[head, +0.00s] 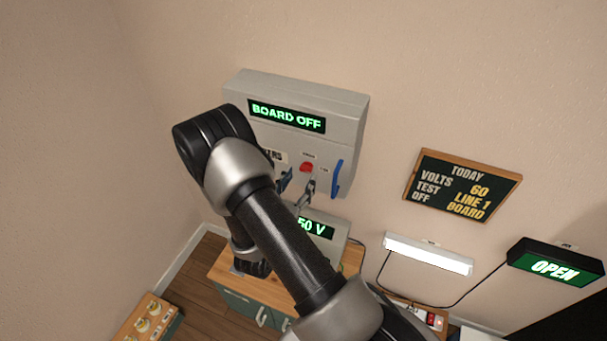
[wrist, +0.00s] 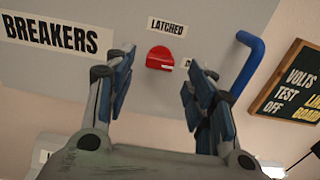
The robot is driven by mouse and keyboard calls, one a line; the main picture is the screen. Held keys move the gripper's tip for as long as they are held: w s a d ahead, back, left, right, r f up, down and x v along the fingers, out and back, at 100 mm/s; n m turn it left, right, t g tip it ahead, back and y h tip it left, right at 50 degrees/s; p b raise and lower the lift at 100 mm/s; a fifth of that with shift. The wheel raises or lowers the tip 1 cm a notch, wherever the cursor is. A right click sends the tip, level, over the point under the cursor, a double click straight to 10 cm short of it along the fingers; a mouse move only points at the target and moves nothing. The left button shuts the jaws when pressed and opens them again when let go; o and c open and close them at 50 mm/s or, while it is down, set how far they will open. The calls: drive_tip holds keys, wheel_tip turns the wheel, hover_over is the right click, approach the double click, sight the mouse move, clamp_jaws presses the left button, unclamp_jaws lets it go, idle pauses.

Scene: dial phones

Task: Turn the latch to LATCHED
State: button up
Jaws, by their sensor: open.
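The latch is a red knob (wrist: 160,58) on the front of the grey breaker box (head: 346,112), and it also shows in the head view (head: 306,167). A LATCHED label (wrist: 167,26) is above it. A second label at its right is partly hidden by a finger. A pale mark runs along the knob's lower part; I cannot tell exactly where it points. My gripper (wrist: 158,82) is open and empty, its fingers to the left and right below the knob. It also shows in the head view (head: 298,188). I see no contact with the knob.
A blue handle (wrist: 247,65) stands out to the right of the knob. The box display (head: 287,115) reads BOARD OFF. A wooden-framed sign (head: 463,185) and a white lamp (head: 428,254) are on the wall at right. Below is a unit reading 50 V (head: 315,226).

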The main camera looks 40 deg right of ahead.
sight(305, 171)
drive_tip(key=shift+x, duration=1.75)
drive_tip(key=shift+c, duration=0.5)
drive_tip(key=c, duration=1)
